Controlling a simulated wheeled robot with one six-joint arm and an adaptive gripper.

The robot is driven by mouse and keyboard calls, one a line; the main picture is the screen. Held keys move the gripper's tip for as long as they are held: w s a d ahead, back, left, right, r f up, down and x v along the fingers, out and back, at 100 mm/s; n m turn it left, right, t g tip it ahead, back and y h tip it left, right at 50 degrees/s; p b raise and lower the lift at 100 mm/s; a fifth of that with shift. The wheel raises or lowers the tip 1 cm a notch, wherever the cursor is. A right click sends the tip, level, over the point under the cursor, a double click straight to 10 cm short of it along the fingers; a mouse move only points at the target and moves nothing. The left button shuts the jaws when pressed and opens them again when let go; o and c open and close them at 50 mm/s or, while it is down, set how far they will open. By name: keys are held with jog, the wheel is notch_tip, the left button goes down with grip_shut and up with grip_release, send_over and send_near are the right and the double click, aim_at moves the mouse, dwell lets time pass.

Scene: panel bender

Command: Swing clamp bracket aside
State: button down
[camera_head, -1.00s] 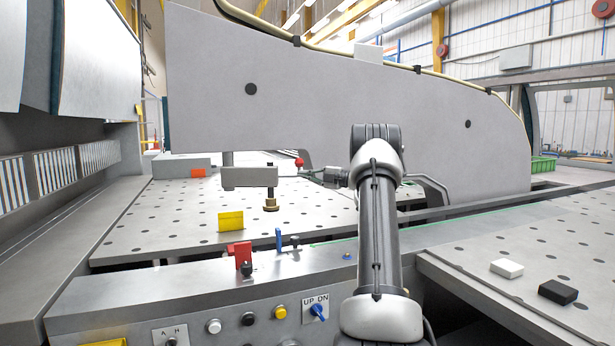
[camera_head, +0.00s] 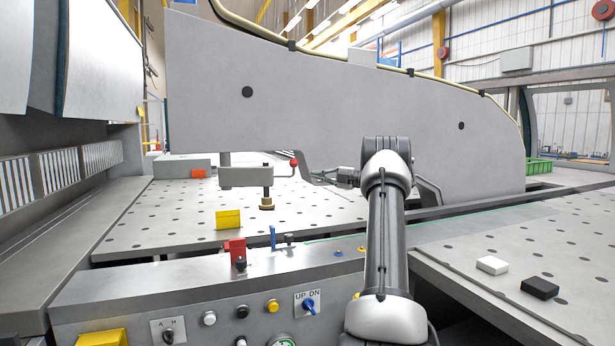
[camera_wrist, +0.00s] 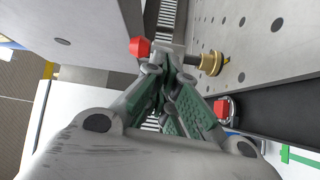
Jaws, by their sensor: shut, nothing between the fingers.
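The clamp bracket (camera_head: 245,177) is a grey bar on a post above the perforated table in the head view. A threaded spindle with a brass foot (camera_head: 266,203) hangs at its right end, and a red knob (camera_head: 294,162) sits beside that end. My gripper (camera_head: 338,176) is to the right of the knob, at about bracket height, shut and empty. In the wrist view the shut fingers (camera_wrist: 168,74) point towards the grey bracket end (camera_wrist: 167,53), with the red knob (camera_wrist: 139,47) to the left and the brass foot (camera_wrist: 211,63) to the right. Contact cannot be told.
The large grey machine side panel (camera_head: 330,90) stands behind. The control panel with a blue switch (camera_head: 308,305) is in front. White (camera_head: 492,265) and black (camera_head: 540,287) blocks lie at right.

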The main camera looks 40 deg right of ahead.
jog(key=shift+s+d, duration=0.25)
jog(key=shift+d, duration=0.3)
jog(key=shift+s+d, duration=0.25)
jog(key=shift+d, duration=0.25)
